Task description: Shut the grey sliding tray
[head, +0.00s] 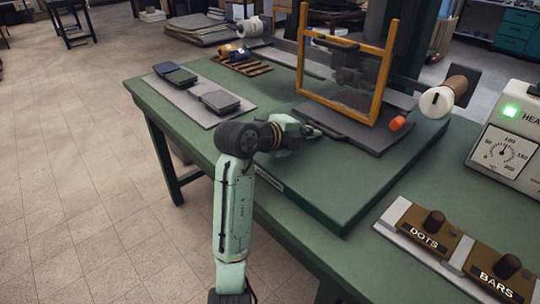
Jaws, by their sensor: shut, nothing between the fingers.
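The grey sliding tray (372,136) lies flat on the green bench, its front part sticking out toward me from under an upright orange frame (340,108). A dark bar handle (338,133) runs along the tray's front left edge. My gripper (316,130) is shut and empty, close to the left end of that handle. I cannot tell whether it touches the handle. My arm comes up from the bottom and hides part of the bench's front edge.
A control box (510,140) with a green light and a dial stands at the right. Blocks marked DOTS (424,238) and BARS (497,285) sit in front of it. A pale board (188,96) with dark folded pads lies at the left. A white-ended roller (438,100) is beside the frame.

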